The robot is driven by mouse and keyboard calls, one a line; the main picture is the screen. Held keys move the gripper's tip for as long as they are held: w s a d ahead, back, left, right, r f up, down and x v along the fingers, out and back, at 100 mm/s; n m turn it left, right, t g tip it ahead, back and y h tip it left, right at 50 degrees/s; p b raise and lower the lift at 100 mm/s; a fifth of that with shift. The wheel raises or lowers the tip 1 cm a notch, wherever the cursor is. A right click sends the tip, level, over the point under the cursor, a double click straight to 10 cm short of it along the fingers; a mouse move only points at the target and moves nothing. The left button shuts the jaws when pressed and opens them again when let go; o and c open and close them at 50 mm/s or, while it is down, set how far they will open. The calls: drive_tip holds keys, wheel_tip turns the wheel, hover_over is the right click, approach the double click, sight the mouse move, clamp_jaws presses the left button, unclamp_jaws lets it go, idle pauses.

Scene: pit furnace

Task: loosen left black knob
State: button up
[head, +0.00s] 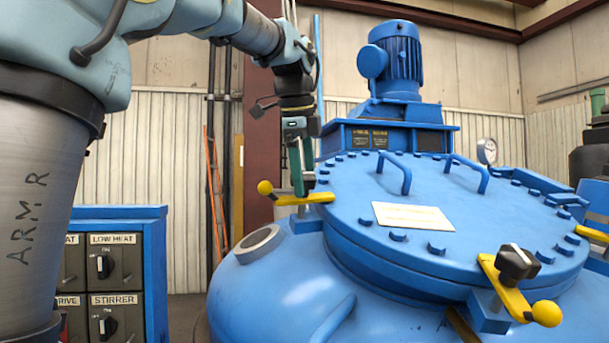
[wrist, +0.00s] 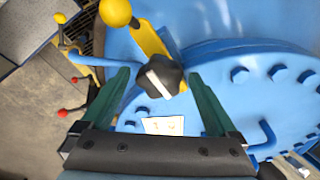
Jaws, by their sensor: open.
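The left black knob (wrist: 160,80) is a lobed knob on a yellow clamp arm (wrist: 150,40) with a yellow ball (wrist: 115,12) at its end. In the head view the same knob (head: 309,181) shows only partly, at the left edge of the blue lid (head: 440,215), with its yellow ball (head: 265,187) to the left. My gripper (head: 301,188) points down over it with green fingers. In the wrist view my gripper (wrist: 160,78) is open, with the knob between the fingers and a gap showing on each side. Whether the fingertips reach down to the knob's height is unclear.
Another black knob (head: 517,262) sits on a yellow clamp at the lid's front right. Lid handles (head: 395,172), bolts and a blue motor (head: 400,50) rise from the vessel. A blue control box (head: 110,270) stands at the lower left.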

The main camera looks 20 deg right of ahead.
drive_tip(key=shift+c, duration=0.2)
drive_tip(key=c, duration=1.3)
drive_tip(key=shift+n, duration=0.3)
drive_tip(key=n, duration=0.3)
drive_tip(key=shift+n+t+b, duration=0.3)
drive_tip(key=n, duration=0.3)
drive_tip(key=shift+n+t, duration=0.4)
drive_tip(key=n+b, duration=0.1)
drive_tip(key=n, duration=0.2)
drive_tip(key=shift+n+t, duration=0.6)
drive_tip(key=shift+n, duration=1.5)
